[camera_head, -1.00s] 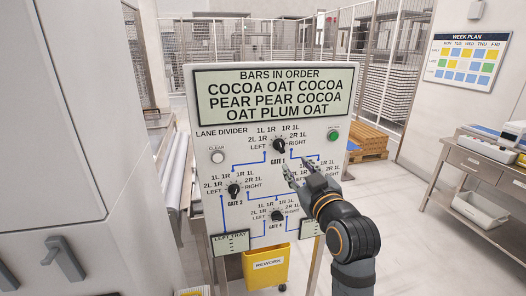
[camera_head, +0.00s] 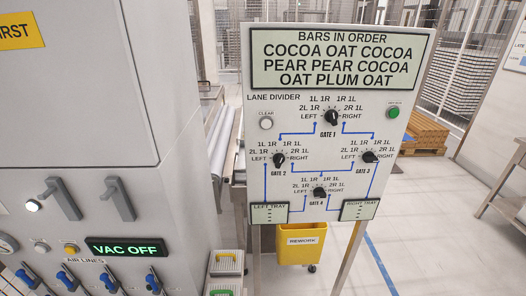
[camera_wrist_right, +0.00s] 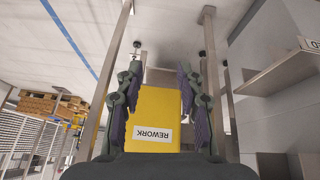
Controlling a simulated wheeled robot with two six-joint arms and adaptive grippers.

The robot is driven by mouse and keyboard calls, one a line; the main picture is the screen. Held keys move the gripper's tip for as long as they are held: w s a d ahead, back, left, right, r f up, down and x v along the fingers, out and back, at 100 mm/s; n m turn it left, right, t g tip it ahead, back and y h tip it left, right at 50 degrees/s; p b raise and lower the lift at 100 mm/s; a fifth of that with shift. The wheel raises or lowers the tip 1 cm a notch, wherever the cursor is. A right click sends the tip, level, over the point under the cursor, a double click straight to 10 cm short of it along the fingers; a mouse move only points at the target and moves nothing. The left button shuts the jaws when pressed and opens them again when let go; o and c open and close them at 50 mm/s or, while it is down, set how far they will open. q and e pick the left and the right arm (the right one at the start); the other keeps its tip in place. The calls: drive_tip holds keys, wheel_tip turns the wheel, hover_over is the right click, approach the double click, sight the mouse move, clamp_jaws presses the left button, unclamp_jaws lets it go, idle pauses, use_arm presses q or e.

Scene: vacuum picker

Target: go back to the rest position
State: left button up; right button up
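Neither gripper shows in the head view. In the right wrist view my right gripper (camera_wrist_right: 160,105) is open, its two fingers apart with nothing between their tips. The yellow rework bin (camera_wrist_right: 155,105) shows beyond the fingers and appears upside down there. In the head view the lane divider panel (camera_head: 290,105) stands in the middle right. It carries the gate 1 knob (camera_head: 331,117), gate 2 knob (camera_head: 279,160), gate 3 knob (camera_head: 370,157) and gate 4 knob (camera_head: 319,192), and nothing touches them. My left gripper is in no view.
A grey cabinet (camera_head: 95,105) with levers and a "VAC OFF" display (camera_head: 125,248) fills the left. The yellow rework bin (camera_head: 302,248) hangs below the panel. Wooden pallets (camera_head: 427,132) lie behind at right. The floor (camera_head: 430,235) right of the panel is clear.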

drive_tip(key=s+d+f+g, duration=0.1)
drive_tip(key=s+f, duration=0.3)
drive_tip(key=s, duration=0.5)
drive_tip(key=s+d+f+g, duration=0.2)
drive_tip(key=s+f, duration=0.2)
drive_tip(key=s, duration=0.6)
drive_tip(key=s+d+f+m+g+b, duration=0.1)
drive_tip(key=s+d+f, duration=0.1)
drive_tip(key=s+f, duration=0.3)
drive_tip(key=s, duration=0.4)
drive_tip(key=shift+s+h, duration=0.3)
drive_tip(key=shift+s, duration=0.1)
